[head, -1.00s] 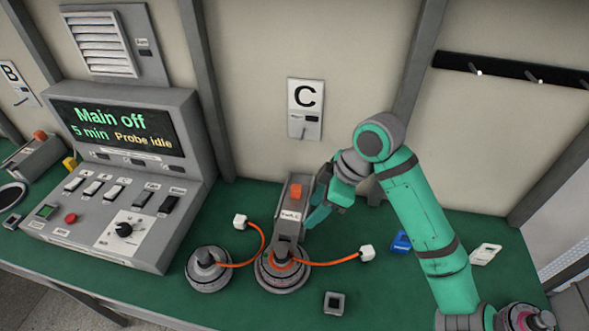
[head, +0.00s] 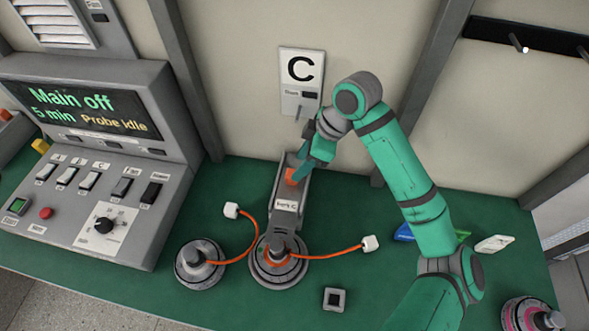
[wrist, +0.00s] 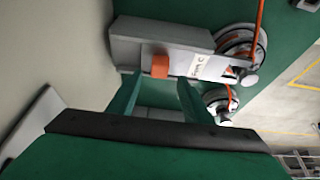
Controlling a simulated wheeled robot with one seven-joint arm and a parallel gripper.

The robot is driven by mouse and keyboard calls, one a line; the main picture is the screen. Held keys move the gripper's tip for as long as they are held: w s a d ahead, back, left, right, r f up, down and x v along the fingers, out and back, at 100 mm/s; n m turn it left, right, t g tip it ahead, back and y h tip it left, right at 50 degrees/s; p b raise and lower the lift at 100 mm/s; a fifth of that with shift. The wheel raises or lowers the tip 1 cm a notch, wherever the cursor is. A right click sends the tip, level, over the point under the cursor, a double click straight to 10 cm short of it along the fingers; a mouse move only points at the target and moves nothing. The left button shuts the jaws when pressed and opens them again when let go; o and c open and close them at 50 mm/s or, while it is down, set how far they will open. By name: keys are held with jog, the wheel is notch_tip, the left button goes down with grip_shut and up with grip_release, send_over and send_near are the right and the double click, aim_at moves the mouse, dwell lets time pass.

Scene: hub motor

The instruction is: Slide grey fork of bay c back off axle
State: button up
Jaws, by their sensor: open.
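The grey fork of bay C (head: 288,205) carries a white label and an orange block (head: 295,175). Its front end reaches the axle of the round hub motor (head: 278,262), which has an orange cable. My gripper (head: 312,170) is at the orange block, just to its right in the head view. In the wrist view my gripper (wrist: 156,88) has its two green fingers apart, with nothing between them. The orange block (wrist: 160,64) lies just beyond the fingertips there, on the grey fork (wrist: 185,62). Whether a finger touches the block cannot be told.
A second hub motor (head: 200,264) stands left of the first. White cable plugs (head: 231,210) and (head: 371,243) lie either side. A small square socket (head: 335,299) is in front. The control console (head: 90,160) reads "Main off". The bay C panel (head: 301,82) is on the wall behind.

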aim_at(293, 170)
jog(key=shift+x, duration=2.7)
jog(key=shift+c, duration=0.3)
jog(key=shift+w+d, duration=0.1)
jog(key=shift+w, duration=0.05)
grip_shut()
jog(key=shift+w, duration=0.45)
jog(key=shift+w+d, duration=0.15)
jog(key=shift+w, duration=0.45)
jog(key=shift+w+d, duration=0.15)
jog(key=shift+w, duration=0.4)
jog(key=shift+d, duration=0.1)
jog(key=shift+o, duration=0.3)
grip_release()
